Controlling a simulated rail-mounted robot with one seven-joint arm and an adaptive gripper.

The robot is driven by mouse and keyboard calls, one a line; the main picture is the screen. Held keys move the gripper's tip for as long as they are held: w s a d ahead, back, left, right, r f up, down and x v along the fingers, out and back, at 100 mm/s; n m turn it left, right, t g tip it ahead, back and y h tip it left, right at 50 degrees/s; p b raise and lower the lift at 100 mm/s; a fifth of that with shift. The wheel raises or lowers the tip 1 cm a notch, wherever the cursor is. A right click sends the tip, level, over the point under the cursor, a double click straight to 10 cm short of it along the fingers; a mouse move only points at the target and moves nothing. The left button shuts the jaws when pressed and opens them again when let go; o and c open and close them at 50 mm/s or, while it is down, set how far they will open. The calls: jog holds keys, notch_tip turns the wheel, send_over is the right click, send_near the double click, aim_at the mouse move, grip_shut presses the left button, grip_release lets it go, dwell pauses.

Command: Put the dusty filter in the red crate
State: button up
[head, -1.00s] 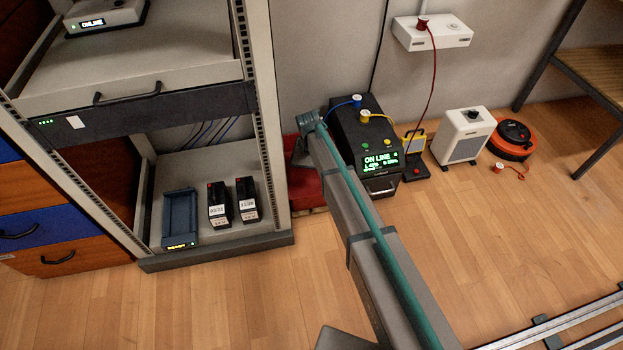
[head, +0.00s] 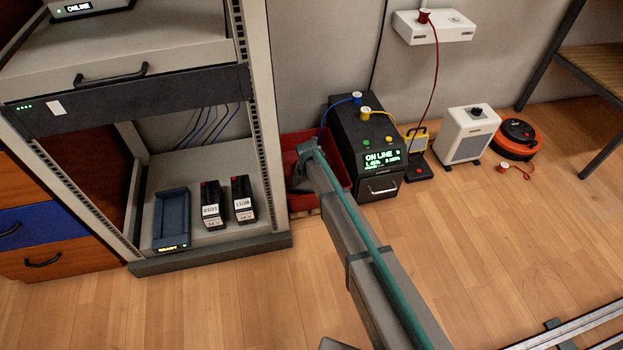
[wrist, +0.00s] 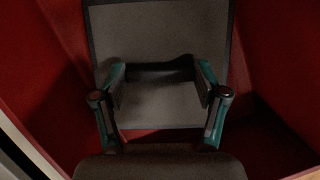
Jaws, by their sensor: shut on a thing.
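The red crate (head: 303,201) stands on the floor between the rack and the black power unit, partly covered by my arm. Its red walls (wrist: 45,95) surround the view from my wrist. My gripper (wrist: 160,84) points down into the crate, with its teal-edged fingers shut on the dusty filter (wrist: 160,38). The filter is a grey panel with a dark frame, inside the crate's walls. I cannot tell whether it touches the crate's bottom. In the head view the filter and my fingertips are hidden behind my arm.
The rack (head: 270,130) rises close on the crate's left, with a dock and two batteries (head: 228,203) on its lower shelf. The black power unit (head: 370,150) with cables stands close on the right. A white heater (head: 467,135) and orange reel (head: 516,140) are farther right. The front floor is clear.

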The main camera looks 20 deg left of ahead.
notch_tip(320, 180, down, 3)
jog(key=shift+r+b, duration=0.1)
jog(key=shift+b, duration=0.3)
jog(key=o, duration=1.3)
jog(key=p+v, duration=0.5)
jog(key=v, duration=0.7)
